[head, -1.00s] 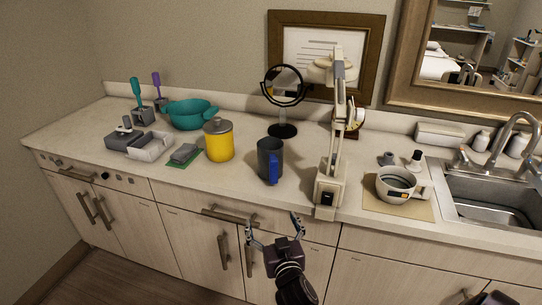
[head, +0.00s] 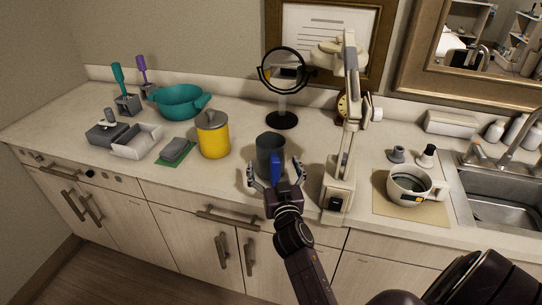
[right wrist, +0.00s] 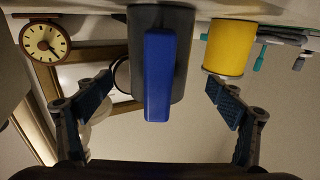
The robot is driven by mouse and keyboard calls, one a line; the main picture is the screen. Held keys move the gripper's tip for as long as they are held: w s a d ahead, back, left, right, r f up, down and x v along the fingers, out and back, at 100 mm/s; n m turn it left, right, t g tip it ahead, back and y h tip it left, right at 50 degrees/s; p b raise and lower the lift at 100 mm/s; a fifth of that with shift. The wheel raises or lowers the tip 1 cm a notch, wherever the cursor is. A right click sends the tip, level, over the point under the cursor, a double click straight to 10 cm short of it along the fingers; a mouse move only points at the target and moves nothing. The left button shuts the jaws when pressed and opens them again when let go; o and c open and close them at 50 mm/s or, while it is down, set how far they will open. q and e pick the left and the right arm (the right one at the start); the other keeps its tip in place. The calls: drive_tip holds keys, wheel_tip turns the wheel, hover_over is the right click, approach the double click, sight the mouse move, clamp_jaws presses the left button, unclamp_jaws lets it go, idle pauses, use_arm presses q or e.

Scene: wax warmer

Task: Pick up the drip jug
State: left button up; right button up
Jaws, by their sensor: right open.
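The drip jug (head: 268,150) is a dark grey cylinder with a blue handle (head: 276,168) facing me. It stands upright on the counter, and its dark body (right wrist: 182,75) and handle (right wrist: 159,75) fill the middle of the right wrist view. My right gripper (head: 274,171) is open in front of it, with one finger on each side of the handle. In the right wrist view the fingers (right wrist: 158,88) are well apart, with a gap on both sides of the jug. The jug is not held. My left gripper is not in view.
A yellow canister (head: 214,138) stands left of the jug; it also shows in the right wrist view (right wrist: 231,47). A beige lamp stand (head: 337,190) is close on the right. A round mirror (head: 282,119) stands behind. A white mug (head: 405,190) sits farther right.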

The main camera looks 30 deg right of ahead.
sight(272, 144)
drive_tip(key=x, duration=0.3)
drive_tip(key=shift+p, duration=0.3)
drive_tip(key=shift+w+d+f, duration=0.15)
drive_tip(key=shift+w+d, duration=0.25)
drive_tip(key=shift+w, duration=0.25)
drive_tip(key=c, duration=1)
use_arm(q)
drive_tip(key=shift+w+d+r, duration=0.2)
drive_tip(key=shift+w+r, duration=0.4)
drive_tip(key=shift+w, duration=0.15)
use_arm(e)
drive_tip(key=c, duration=1.2)
wheel_tip(272, 144, up, 7)
drive_tip(key=shift+f+p, duration=0.25)
drive_tip(key=shift+p, duration=0.55)
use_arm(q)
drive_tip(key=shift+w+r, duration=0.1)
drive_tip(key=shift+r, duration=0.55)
use_arm(e)
wheel_tip(272, 144, up, 14)
